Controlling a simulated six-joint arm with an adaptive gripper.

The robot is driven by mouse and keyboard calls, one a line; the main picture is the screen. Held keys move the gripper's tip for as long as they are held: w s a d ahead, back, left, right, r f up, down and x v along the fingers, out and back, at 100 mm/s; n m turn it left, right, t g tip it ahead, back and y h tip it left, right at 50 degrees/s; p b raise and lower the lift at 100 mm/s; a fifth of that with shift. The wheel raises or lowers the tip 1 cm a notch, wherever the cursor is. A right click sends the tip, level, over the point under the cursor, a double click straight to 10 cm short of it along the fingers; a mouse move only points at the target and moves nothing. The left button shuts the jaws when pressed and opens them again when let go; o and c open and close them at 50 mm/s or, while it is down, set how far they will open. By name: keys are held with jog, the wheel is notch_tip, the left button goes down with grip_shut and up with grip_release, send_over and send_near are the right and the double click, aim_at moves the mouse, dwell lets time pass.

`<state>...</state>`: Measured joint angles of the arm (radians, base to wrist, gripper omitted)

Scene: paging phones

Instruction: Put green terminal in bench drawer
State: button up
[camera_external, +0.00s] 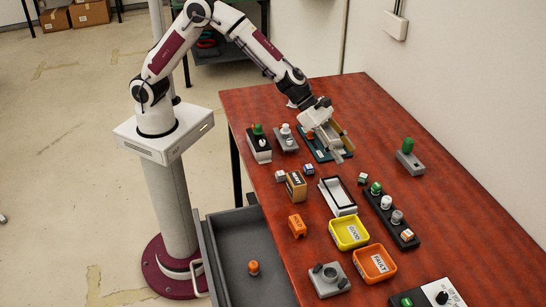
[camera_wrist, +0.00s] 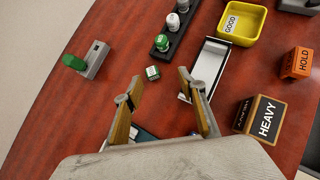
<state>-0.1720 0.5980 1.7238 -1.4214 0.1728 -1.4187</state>
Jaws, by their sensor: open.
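Several green pieces show, and I cannot tell for certain which is the green terminal. A green cylinder (camera_external: 407,145) sits on a grey block at the right; in the wrist view it is at the left (camera_wrist: 74,62). Another green piece (camera_external: 376,187) stands in a black rack. A green-topped piece (camera_external: 258,130) stands on a black-and-white base at the table's left. A small green-and-white cube (camera_wrist: 153,72) lies between and beyond my fingertips in the wrist view. My gripper (camera_external: 335,148) is open and empty above the blue tray. The grey bench drawer (camera_external: 217,279) is pulled open.
An orange piece (camera_external: 253,267) lies in the drawer. A yellow GOOD bin (camera_external: 349,233), orange FAULT bin (camera_external: 375,263), HEAVY box (camera_external: 296,186), orange HOLD block (camera_external: 297,226) and white-rimmed tray (camera_external: 338,196) occupy the table. A wall runs along the right. The table's right side is mostly bare.

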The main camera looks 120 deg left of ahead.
aim_at(361, 175)
jog(key=a+f+n, duration=0.1)
jog(key=w+a+f+n, duration=0.1)
jog(key=f, duration=0.1)
jog(key=shift+w+a+f+y, duration=0.1)
jog(key=shift+w+f+y, duration=0.05)
jog(key=shift+f+y, duration=0.15)
jog(key=shift+x, duration=1.25)
jog(key=shift+f, duration=0.1)
jog(key=shift+x, duration=2.55)
jog(key=c, duration=1.1)
jog(key=shift+c, duration=0.2)
